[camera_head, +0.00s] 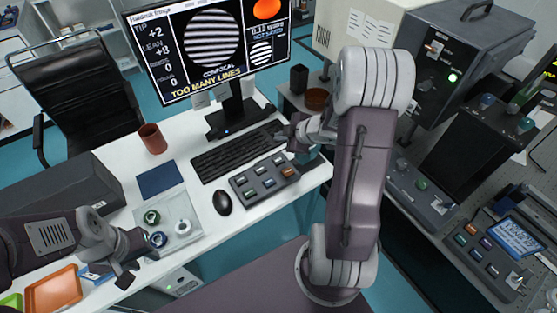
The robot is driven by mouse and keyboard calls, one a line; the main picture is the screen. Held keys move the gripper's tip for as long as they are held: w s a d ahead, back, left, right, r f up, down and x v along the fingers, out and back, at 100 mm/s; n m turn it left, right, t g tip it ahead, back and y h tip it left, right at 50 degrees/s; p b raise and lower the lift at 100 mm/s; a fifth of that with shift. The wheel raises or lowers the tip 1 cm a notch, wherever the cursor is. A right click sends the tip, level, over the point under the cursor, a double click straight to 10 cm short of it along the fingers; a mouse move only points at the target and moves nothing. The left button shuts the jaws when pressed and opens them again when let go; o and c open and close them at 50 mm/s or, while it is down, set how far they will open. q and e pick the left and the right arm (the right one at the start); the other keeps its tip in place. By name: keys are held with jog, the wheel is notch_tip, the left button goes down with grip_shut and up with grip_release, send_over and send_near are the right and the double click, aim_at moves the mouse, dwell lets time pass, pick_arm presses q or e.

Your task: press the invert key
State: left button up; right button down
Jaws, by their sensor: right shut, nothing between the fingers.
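A dark grey key box (264,177) with two rows of keys lies on the white desk, right of the mouse. One key is orange, the others are grey or greenish. Their labels are too small to read, so I cannot tell which is the invert key. My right gripper (301,150) is shut and empty, just above and behind the box's right end; contact with a key cannot be made out. My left gripper (138,268) is open and empty near the desk's front edge, by the clear tray. The monitor (212,45) shows striped fringes and "TOO MANY LINES".
A black keyboard (238,150) lies behind the key box, a mouse (222,202) to its left. A brown cup (152,138), a blue pad (160,179) and a clear tray (184,238) with small rings are further left. Grey instrument consoles (430,207) stand at right.

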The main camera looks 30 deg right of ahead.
jog(key=b, duration=0.8)
send_over(281, 161)
notch_tip(281, 161, down, 8)
jog(key=shift+a+r, duration=0.1)
jog(key=shift+r, duration=0.15)
jog(key=shift+f, duration=0.55)
dwell(0.7)
jog(key=shift+f+b, duration=0.45)
jog(key=shift+s+f+b, duration=0.1)
jog(key=shift+f+b, duration=0.25)
jog(key=shift+f, duration=0.05)
dwell(0.4)
dwell(0.4)
jog(key=shift+r+p, duration=0.85)
jog(key=shift+p, duration=0.1)
